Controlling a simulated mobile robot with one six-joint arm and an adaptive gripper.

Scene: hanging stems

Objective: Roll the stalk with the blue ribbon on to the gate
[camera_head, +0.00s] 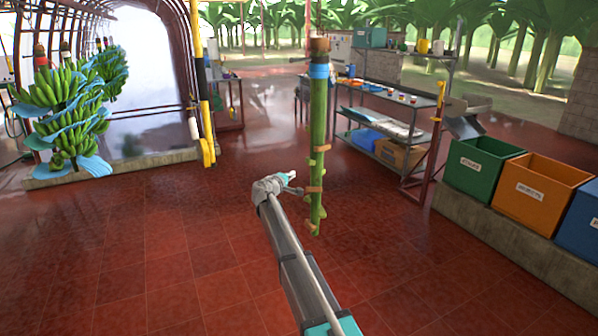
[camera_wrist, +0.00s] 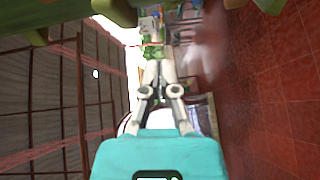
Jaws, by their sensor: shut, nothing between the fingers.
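The bare green stalk (camera_head: 318,125) hangs upright in the middle of the head view, with a blue ribbon (camera_head: 319,70) near its brown top and several short tan stubs lower down. My gripper (camera_head: 297,182) is beside its lower part, on the left in the head view; contact cannot be told. In the wrist view my gripper's fingers (camera_wrist: 158,68) are together with nothing between them. Green and brown parts of a stalk (camera_wrist: 113,10) cross the top edge there, very close to the camera. I cannot single out the gate with certainty.
A yellow and black bar (camera_head: 204,90) hangs left of the stalk. Banana bunches (camera_head: 68,110) with blue sheets hang at the far left. A shelf rack (camera_head: 385,125), green bin (camera_head: 482,168) and orange bin (camera_head: 540,190) stand right. The red tiled floor (camera_head: 150,240) is clear.

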